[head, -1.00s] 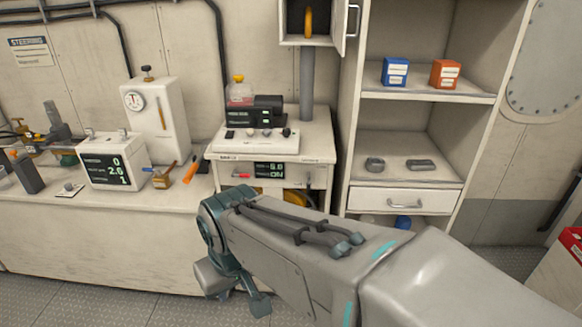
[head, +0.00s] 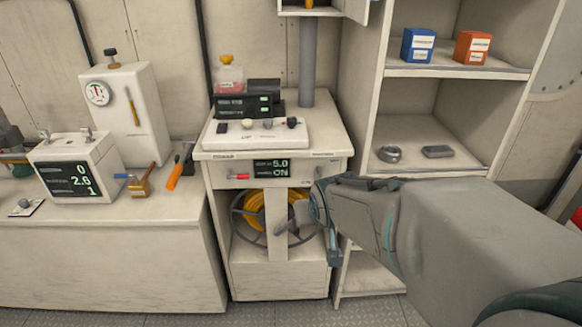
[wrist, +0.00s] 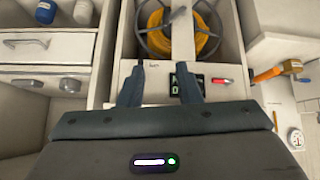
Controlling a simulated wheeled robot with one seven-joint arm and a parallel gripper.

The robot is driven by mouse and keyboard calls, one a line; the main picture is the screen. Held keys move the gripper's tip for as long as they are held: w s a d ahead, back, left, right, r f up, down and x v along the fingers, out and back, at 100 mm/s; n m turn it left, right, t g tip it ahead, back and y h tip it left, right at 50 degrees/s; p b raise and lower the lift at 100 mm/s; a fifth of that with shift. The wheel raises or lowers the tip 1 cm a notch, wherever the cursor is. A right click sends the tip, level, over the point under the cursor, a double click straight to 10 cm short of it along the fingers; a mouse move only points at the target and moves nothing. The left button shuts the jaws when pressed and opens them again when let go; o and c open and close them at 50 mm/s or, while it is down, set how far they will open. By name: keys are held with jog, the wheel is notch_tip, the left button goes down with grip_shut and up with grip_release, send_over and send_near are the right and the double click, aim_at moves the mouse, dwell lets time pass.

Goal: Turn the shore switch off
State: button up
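A small red lever (head: 239,176) sits on the cabinet's front panel, left of a dark display (head: 271,168) that reads 5.0 and ON. I cannot read a label naming it the shore switch. In the wrist view, the red lever (wrist: 222,82) is right of the display (wrist: 187,82), seen upside down. My gripper (head: 326,225) is in front of the cabinet's right side, right of and below the lever. In the wrist view my gripper (wrist: 160,88) has its fingers apart and nothing between them. One finger overlaps the display's edge.
A yellow hose reel (head: 257,213) sits behind a post below the panel. A white box with knobs (head: 255,135) stands on the cabinet top. An orange-handled tool (head: 177,173) lies on the left bench. A shelf unit (head: 438,72) with blue and orange boxes stands right.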

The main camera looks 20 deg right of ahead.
jog(key=w+d+f+t+h+b, duration=0.1)
jog(key=w+d+f+t+b, duration=0.3)
jog(key=w+d+f+b, duration=0.15)
jog(key=t+y+b, duration=0.1)
jog(key=t+b, duration=0.5)
jog(key=b, duration=0.2)
send_near(320, 178)
jog(key=w, duration=0.3)
jog(key=w+d, duration=0.1)
jog(key=w, duration=0.2)
jog(key=w+f, duration=0.1)
jog(key=w, duration=0.2)
jog(key=shift+w+d, duration=0.15)
jog(key=shift+w, duration=0.1)
grip_shut()
